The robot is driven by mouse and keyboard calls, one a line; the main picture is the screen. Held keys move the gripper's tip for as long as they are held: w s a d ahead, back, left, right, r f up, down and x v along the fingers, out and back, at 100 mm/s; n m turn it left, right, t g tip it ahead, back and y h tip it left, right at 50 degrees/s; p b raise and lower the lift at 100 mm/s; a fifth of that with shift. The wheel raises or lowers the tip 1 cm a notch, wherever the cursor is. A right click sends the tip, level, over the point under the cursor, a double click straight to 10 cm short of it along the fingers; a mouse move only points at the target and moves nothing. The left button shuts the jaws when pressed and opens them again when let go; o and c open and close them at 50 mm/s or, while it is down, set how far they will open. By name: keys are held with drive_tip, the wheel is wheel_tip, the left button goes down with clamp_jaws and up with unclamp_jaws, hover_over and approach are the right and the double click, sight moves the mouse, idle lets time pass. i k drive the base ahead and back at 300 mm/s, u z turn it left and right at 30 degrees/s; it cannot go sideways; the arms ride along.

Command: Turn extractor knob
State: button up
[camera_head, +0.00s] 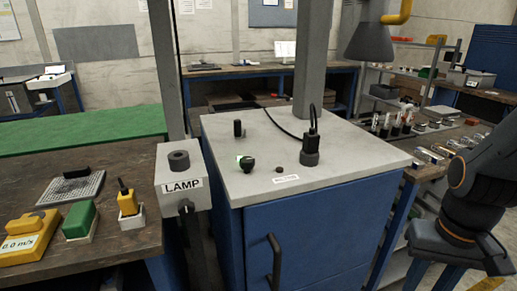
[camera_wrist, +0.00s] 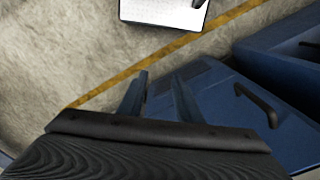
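A black knob (camera_head: 247,163) with a green mark stands on the grey top (camera_head: 225,185) of a blue cabinet (camera_head: 305,230). A smaller dark knob (camera_head: 279,169) sits to its right, beside a white label (camera_head: 286,179) too small to read. I cannot tell for sure which is the extractor knob. My gripper (camera_wrist: 160,92) shows in the wrist view with its two fingers apart and nothing between them, above the floor and a blue surface. No knob shows there. My arm is at the right of the head view, apart from the cabinet top.
A black plug (camera_head: 311,140) with a cable and a grey post stand on the cabinet top, with a black upright piece (camera_head: 238,129) behind. A LAMP box (camera_head: 182,177) is left of the cabinet. A shelf with bottles (camera_head: 395,127) is at right. A black handle (camera_wrist: 256,104) shows in the wrist view.

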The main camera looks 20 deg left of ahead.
sight(247, 163)
drive_tip(key=u, duration=1.15)
